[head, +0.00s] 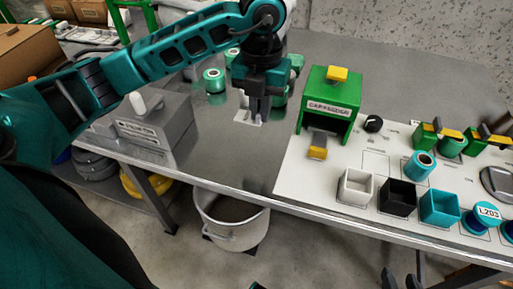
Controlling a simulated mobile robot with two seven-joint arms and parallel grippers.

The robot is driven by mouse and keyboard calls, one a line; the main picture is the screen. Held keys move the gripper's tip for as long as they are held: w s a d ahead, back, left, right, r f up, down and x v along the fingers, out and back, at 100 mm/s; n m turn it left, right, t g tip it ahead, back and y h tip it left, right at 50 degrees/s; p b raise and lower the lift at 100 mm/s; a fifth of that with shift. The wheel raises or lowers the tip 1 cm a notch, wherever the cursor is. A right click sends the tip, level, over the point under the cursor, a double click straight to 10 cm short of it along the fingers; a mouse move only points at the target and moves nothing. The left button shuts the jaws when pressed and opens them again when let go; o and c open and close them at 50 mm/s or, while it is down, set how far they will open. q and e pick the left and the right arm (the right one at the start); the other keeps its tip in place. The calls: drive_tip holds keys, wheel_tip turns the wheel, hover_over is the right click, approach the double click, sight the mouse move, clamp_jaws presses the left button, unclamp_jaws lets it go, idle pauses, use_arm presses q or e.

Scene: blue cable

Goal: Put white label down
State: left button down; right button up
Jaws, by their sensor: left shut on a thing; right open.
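My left gripper (258,112) comes in from the upper left and points down over the grey metal table. It is shut on a white label (243,118), a small flat piece at its fingertips, low over the table or touching it; I cannot tell which. The fingers hide part of the label. My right gripper (404,270) shows only as dark fingers at the bottom edge, open and empty, below the table's front edge.
A grey box machine (155,128) is to the left. White, black and teal bins (398,195) sit on the white board. A bucket (232,222) stands on the floor.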

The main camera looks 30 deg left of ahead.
sight(260, 158)
use_arm(q)
wheel_tip(260, 158, down, 13)
drive_tip(key=shift+r+b, duration=0.15)
drive_tip(key=shift+b, duration=0.9)
drive_tip(key=shift+f, duration=0.2)
drive_tip(key=c, duration=1.2)
unclamp_jaws()
drive_tip(key=shift+r, duration=0.1)
drive_tip(key=shift+r, duration=0.25)
wheel_tip(260, 158, up, 12)
drive_tip(key=shift+f+p, duration=0.1)
drive_tip(key=shift+p, duration=1.1)
